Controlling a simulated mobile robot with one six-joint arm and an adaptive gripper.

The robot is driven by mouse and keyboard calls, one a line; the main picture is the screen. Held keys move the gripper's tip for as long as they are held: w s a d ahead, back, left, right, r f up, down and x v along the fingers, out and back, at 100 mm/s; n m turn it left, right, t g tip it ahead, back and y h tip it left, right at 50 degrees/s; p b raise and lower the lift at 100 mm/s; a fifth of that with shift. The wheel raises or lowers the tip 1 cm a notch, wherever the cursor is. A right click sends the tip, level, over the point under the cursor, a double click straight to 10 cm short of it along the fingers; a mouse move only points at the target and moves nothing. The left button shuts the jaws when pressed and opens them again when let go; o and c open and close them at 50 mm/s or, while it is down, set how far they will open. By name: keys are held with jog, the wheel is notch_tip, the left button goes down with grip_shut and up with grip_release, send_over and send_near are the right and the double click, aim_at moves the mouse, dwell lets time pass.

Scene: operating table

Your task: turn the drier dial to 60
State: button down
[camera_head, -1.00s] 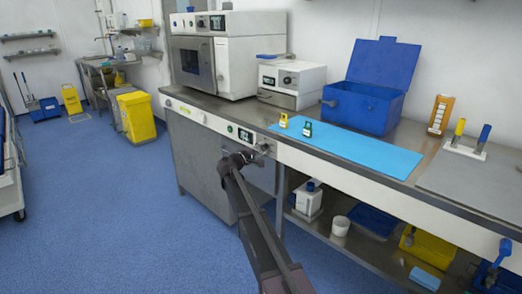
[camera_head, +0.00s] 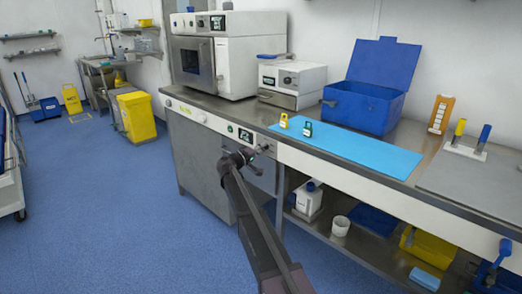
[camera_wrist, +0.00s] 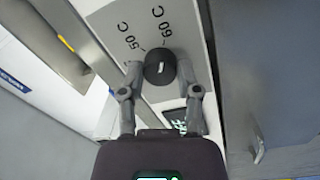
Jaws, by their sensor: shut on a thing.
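The drier dial (camera_wrist: 157,72) is a round black knob with a short white mark, on a pale panel printed "50 C" and "60 C". The white mark points roughly up, towards the "60 C" side; its exact setting is too small to tell. My gripper (camera_wrist: 158,76) has one finger on each side of the knob and is shut on it. In the head view my gripper (camera_head: 257,151) is at the front panel below the bench top, and the dial is mostly hidden there.
A blue mat (camera_head: 350,150) with a yellow and a green tag lies on the bench above. A blue box (camera_head: 365,103) stands open behind it.

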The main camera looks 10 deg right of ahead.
jog(key=shift+d, duration=0.15)
jog(key=shift+c, duration=1.5)
grip_release()
jog(key=shift+n, duration=0.3)
